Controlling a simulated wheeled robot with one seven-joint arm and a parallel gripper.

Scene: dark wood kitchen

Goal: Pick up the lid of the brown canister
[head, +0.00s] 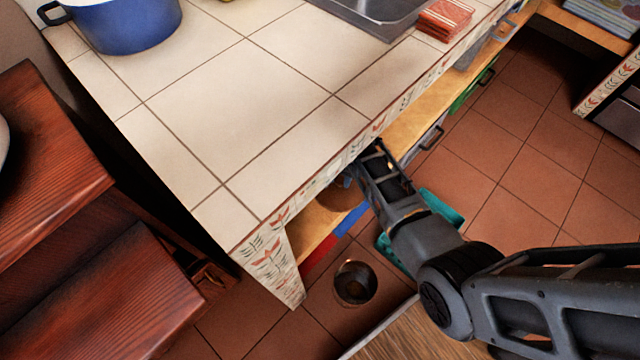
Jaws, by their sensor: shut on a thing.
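A brown rounded thing, which looks like the brown canister (338,196), stands on the low wooden shelf under the tiled counter. The counter edge and my arm hide part of it. My gripper (358,172) reaches in at the counter's front edge, at the top right of this brown thing. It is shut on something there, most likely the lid. The fingertips and the lid itself are too dark and covered to make out clearly. I cannot tell whether the lid is apart from the canister.
The tiled counter (250,95) overhangs the shelf closely. A round dark container (355,283) stands on the floor. Floor at right is clear.

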